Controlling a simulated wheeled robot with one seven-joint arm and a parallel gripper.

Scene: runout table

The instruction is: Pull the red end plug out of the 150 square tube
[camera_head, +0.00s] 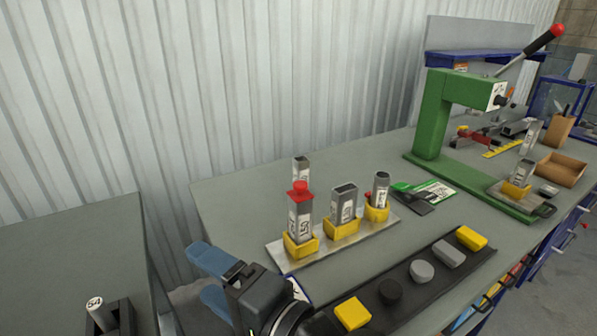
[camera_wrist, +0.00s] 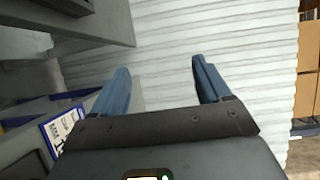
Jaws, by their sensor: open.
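The 150 square tube (camera_head: 299,222) stands upright in a yellow holder (camera_head: 300,244) on a light base plate (camera_head: 288,258) in the head view. The red end plug (camera_head: 299,188) sits in its top end, with its red head showing above the rim. My gripper (camera_head: 205,278) is at the lower left of the tube, apart from it and over the table's left edge. Its blue fingers are spread and empty.
Two more tubes (camera_head: 344,203) (camera_head: 379,190) stand in yellow holders right of the 150 tube, and another tube (camera_head: 301,168) stands behind it. A black strip (camera_head: 405,282) holds several end plugs in front. A green press (camera_head: 440,125) stands at the right.

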